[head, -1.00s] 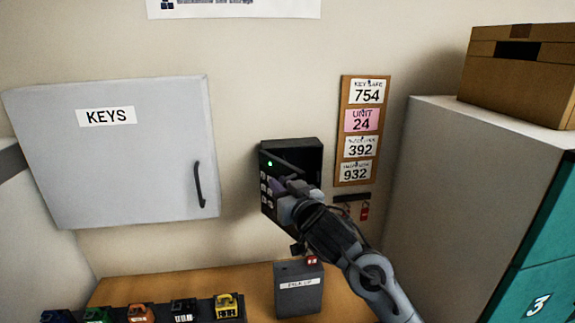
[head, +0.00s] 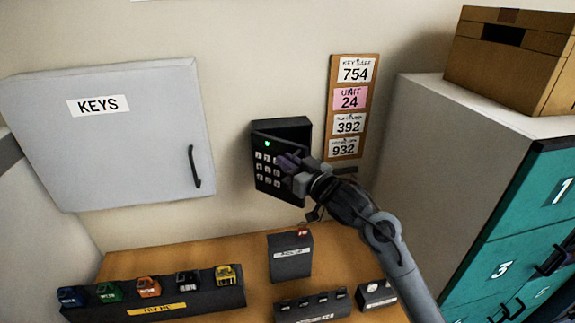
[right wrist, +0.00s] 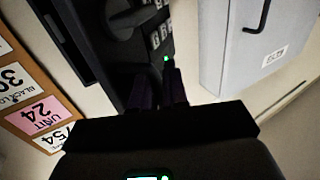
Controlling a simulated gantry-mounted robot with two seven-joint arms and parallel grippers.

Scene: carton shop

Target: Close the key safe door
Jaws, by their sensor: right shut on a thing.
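The key safe is a dark box on the wall, its casing (head: 293,128) showing above and to the right of its door. The key safe door (head: 266,178) carries a keypad and a lit green light and stands partly open, its left side nearest the box's left edge. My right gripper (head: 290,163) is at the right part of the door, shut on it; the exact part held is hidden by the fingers. In the right wrist view, the fingers (right wrist: 158,88) are close together beside the keypad and green light, near a dark round knob (right wrist: 128,20). My left gripper is out of view.
A grey KEYS cabinet (head: 110,140) hangs to the left. A number board (head: 334,108) hangs just right of the safe. A grey locker block (head: 450,150) with teal doors stands at right. Below is a wooden counter (head: 225,255) with a key rack (head: 165,300) and a dark box (head: 290,258).

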